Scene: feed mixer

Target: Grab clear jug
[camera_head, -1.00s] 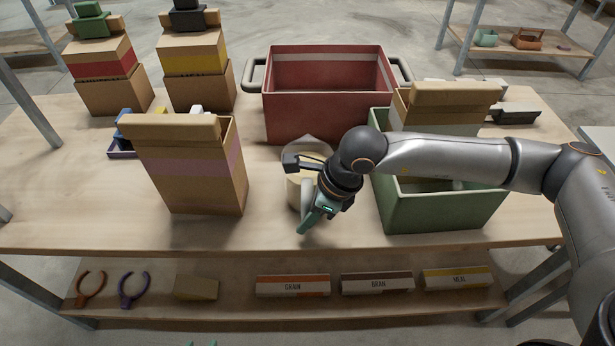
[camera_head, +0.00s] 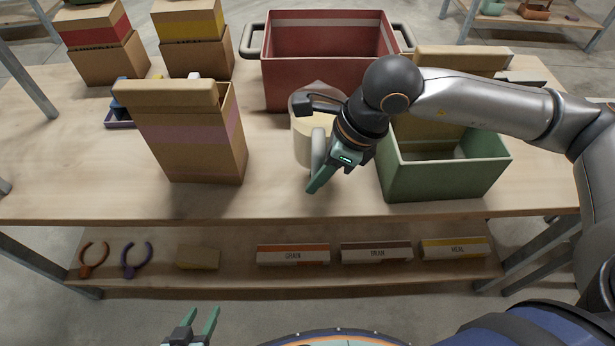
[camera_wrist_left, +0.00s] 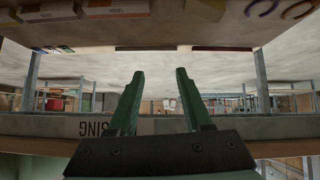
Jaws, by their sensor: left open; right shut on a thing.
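The clear jug (camera_head: 306,143), with cream-coloured contents, stands upright in the middle of the table, in front of the red tub. Its light grey handle (camera_head: 318,150) faces the front. My right gripper (camera_head: 322,172) is shut at the handle, with one green finger pointing down in front of it; the wrist hides part of the jug's right side and rim. I cannot tell whether the jug is clear of the tabletop. My left gripper (camera_head: 197,322) is open and empty, low in front of the table; in the left wrist view its two fingers (camera_wrist_left: 160,85) are apart.
A red tub (camera_head: 325,85) stands behind the jug, a green bin (camera_head: 440,180) to its right and a cardboard bag (camera_head: 190,135) with a pink band to its left. Stacked boxes (camera_head: 195,50) stand at back left. The lower shelf (camera_head: 225,275) holds labels and rings.

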